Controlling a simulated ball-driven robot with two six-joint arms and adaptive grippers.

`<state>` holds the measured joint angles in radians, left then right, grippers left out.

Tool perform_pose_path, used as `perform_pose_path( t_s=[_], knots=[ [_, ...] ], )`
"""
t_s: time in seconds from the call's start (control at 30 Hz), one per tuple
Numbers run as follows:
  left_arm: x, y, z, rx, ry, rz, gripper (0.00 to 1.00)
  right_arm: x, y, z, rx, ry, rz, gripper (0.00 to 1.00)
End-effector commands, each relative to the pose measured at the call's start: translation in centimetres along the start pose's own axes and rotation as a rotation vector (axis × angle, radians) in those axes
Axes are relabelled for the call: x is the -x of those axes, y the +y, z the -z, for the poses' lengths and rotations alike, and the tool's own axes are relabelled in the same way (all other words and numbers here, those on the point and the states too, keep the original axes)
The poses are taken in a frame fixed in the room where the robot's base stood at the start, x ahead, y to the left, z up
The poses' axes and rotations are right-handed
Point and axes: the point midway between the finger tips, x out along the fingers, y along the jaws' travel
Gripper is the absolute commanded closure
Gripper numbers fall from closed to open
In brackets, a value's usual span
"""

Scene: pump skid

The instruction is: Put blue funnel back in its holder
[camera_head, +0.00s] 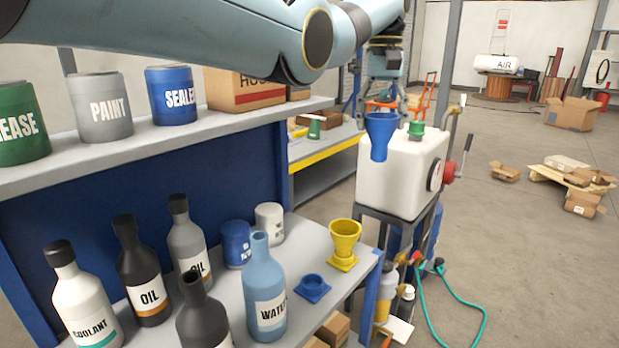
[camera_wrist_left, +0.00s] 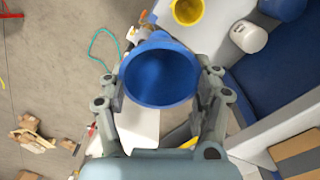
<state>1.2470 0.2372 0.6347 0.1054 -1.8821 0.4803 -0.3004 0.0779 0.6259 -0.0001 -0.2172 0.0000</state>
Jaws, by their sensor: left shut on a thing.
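The blue funnel (camera_head: 380,138) hangs upright, spout down, from my left gripper (camera_head: 382,103). In the head view it overlaps the upper left part of the white tank (camera_head: 405,178). In the wrist view the fingers are shut on both sides of the funnel's wide rim (camera_wrist_left: 160,78). The blue holder (camera_head: 313,288), a ring on a square base, sits empty on the lower shelf, left of and below the funnel. A yellow funnel (camera_head: 343,240) stands upright in a yellow holder (camera_head: 342,262) beside it. My right gripper is out of view.
The blue water bottle (camera_head: 266,290) stands close left of the blue holder, with several oil and coolant bottles further left. An upper shelf (camera_head: 180,140) carries cans. A green cap (camera_head: 416,129) and red valve (camera_head: 448,172) stick out from the tank.

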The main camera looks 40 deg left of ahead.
Motion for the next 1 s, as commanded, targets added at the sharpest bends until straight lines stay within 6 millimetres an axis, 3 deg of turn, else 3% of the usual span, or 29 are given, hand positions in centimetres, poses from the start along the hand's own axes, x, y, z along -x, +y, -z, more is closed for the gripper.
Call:
perform_pose_path(
  t_s=[0.03, 0.17, 0.3, 0.5, 0.7, 1.0],
  knots=[
    [-1.7, -1.0, -0.5, -0.129, -0.001, 0.005, 0.8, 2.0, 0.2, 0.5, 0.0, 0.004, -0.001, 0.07],
    [-6.9, -3.8, -2.3, -0.504, 0.004, 0.012, 0.8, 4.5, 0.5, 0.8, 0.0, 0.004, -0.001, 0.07],
    [-11.3, -7.1, -5.6, -0.905, 0.007, 0.022, 0.8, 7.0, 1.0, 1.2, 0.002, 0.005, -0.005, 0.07],
    [-14.9, -10.8, -10.3, -1.344, 0.001, 0.028, 0.8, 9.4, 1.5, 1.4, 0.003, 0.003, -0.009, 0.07],
    [-16.3, -12.2, -12.5, -1.531, -0.002, 0.027, 0.8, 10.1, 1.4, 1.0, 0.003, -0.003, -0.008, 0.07],
    [-17.7, -12.3, -12.6, -1.548, -0.002, 0.026, 0.8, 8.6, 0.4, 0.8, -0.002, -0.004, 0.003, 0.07]
  ],
)
